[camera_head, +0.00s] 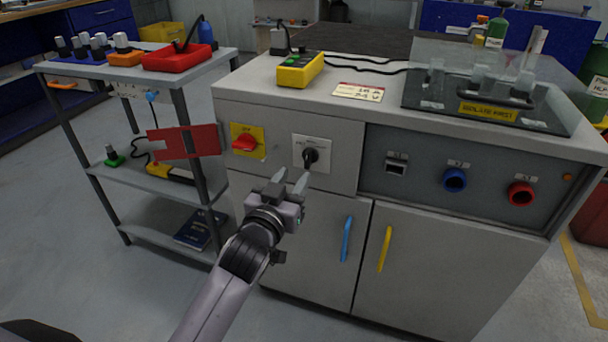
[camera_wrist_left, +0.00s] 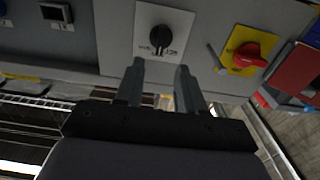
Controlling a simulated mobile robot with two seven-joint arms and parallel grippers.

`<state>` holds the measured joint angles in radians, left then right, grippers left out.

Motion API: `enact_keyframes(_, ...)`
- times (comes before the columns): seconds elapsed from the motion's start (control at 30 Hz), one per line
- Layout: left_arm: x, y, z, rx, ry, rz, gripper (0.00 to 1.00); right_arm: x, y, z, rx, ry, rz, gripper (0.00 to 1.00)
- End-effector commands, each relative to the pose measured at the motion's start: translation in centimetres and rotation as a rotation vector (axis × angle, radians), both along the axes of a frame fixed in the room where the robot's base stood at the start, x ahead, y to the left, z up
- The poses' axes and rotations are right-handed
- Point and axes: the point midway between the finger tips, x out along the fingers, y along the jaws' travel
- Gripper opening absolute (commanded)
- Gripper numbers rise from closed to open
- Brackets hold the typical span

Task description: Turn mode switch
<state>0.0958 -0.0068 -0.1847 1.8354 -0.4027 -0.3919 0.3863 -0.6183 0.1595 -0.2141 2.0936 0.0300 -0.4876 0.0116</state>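The mode switch (camera_head: 310,157) is a black knob on a white plate on the front panel of the grey cabinet. It also shows in the left wrist view (camera_wrist_left: 160,38), upside down, just beyond the fingertips. My left gripper (camera_head: 290,178) is open and empty, just below and in front of the knob, and seems apart from it. In the left wrist view the two fingers (camera_wrist_left: 159,70) stand apart, with the knob above the gap. The exact distance to the knob cannot be told. My right gripper is not in view.
A red rotary switch (camera_head: 245,143) on a yellow plate sits left of the knob. Blue (camera_head: 347,239) and yellow (camera_head: 385,248) door handles stick out below. A red flag-like panel (camera_head: 185,142) hangs beside the shelf cart.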

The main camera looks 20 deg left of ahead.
Motion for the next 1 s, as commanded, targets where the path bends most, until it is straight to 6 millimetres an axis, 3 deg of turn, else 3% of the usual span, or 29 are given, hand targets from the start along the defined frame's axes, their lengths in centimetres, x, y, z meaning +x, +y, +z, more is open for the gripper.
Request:
enact_keyframes(0.6,6.5,-0.2,0.0,0.001,-0.002,0.0,0.38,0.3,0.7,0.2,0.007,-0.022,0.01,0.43)
enact_keyframes(1.0,7.1,-0.3,0.1,0.0,-0.001,0.0,0.38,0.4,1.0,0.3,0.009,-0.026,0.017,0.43)
